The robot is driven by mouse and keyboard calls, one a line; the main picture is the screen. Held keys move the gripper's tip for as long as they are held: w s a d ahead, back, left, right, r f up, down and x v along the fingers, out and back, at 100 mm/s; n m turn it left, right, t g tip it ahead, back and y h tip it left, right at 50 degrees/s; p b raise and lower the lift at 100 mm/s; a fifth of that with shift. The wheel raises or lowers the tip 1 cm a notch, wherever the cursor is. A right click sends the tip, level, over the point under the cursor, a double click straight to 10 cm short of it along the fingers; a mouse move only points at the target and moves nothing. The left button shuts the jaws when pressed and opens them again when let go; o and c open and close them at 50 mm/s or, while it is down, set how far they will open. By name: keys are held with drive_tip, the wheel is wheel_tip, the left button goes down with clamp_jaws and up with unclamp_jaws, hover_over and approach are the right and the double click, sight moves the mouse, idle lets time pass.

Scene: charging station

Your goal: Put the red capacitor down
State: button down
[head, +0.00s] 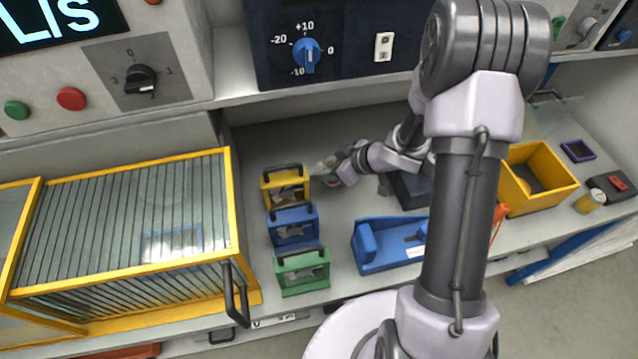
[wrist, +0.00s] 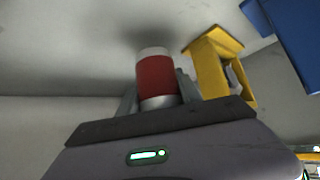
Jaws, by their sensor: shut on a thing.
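The red capacitor (wrist: 156,80), a red cylinder with pale ends, stands out between the fingers of my gripper (wrist: 157,92) in the wrist view. The gripper is shut on it. In the head view my gripper (head: 329,168) is low over the back of the bench, just right of the yellow holder (head: 268,190). The capacitor is small and hard to make out there. A dark shadow lies close by its far end in the wrist view; I cannot tell whether it touches the surface. The yellow holder also shows close on the right in the wrist view (wrist: 212,68).
A blue holder (head: 292,232) and a green holder (head: 302,274) stand in front of the yellow one. A slatted yellow-framed case (head: 232,200) is at left. A blue tray (head: 385,255) and a yellow bin (head: 545,203) are at right. The back bench area is bare.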

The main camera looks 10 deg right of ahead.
wheel_tip(320, 180, down, 3)
drive_tip(key=shift+f+b, duration=0.2)
drive_tip(key=shift+b, duration=0.45)
drive_tip(key=shift+f, duration=0.15)
drive_tip(key=c, duration=0.8)
unclamp_jaws()
